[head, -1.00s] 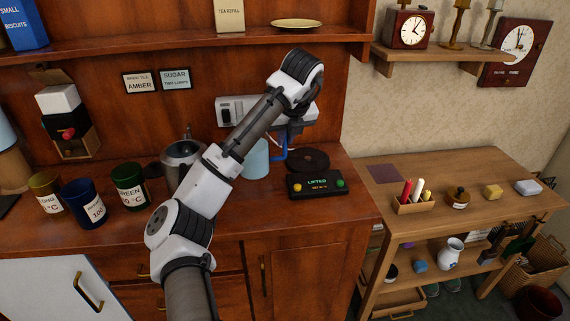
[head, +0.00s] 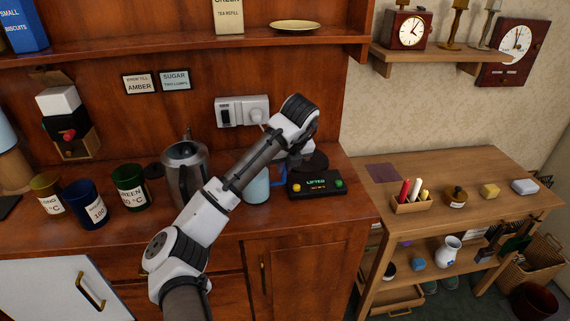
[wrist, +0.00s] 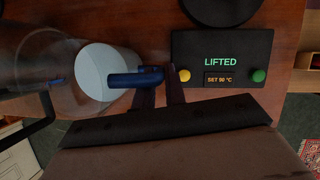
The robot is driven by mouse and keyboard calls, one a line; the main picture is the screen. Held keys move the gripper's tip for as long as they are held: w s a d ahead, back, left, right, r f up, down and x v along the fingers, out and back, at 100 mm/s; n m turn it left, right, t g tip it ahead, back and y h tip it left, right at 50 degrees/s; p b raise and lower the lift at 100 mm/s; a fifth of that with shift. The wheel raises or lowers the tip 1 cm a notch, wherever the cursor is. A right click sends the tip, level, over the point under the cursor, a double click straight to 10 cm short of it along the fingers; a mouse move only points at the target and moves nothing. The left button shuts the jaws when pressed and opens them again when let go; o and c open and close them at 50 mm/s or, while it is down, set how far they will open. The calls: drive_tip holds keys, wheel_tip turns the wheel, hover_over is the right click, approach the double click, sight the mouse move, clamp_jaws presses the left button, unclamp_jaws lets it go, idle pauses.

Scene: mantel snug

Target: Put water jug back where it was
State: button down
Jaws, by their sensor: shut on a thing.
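The water jug (head: 257,187) is a pale blue cylinder with a dark blue handle (wrist: 137,78). It is at the counter's front part, between the steel kettle (head: 184,172) and the black control box (head: 317,184). My gripper (wrist: 160,94) is shut on the handle, and the jug looks upright. In the wrist view the jug's round pale top (wrist: 103,76) shows left of the fingers. My arm partly hides the jug in the head view, where my gripper (head: 289,166) is beside it. I cannot tell whether its bottom touches the counter.
The box reads "LIFTED" and "SET 90 °C", with a round black base (head: 312,161) behind it. The kettle stands close left of the jug. Green (head: 129,187), blue (head: 85,204) and amber canisters stand further left. A wooden side table (head: 470,180) is right.

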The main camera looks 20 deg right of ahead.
drive_tip(key=c, duration=1.5)
unclamp_jaws()
drive_tip(key=shift+f, duration=0.1)
drive_tip(key=shift+o, duration=0.2)
drive_tip(key=b+v, duration=0.1)
drive_tip(key=v, duration=1.1)
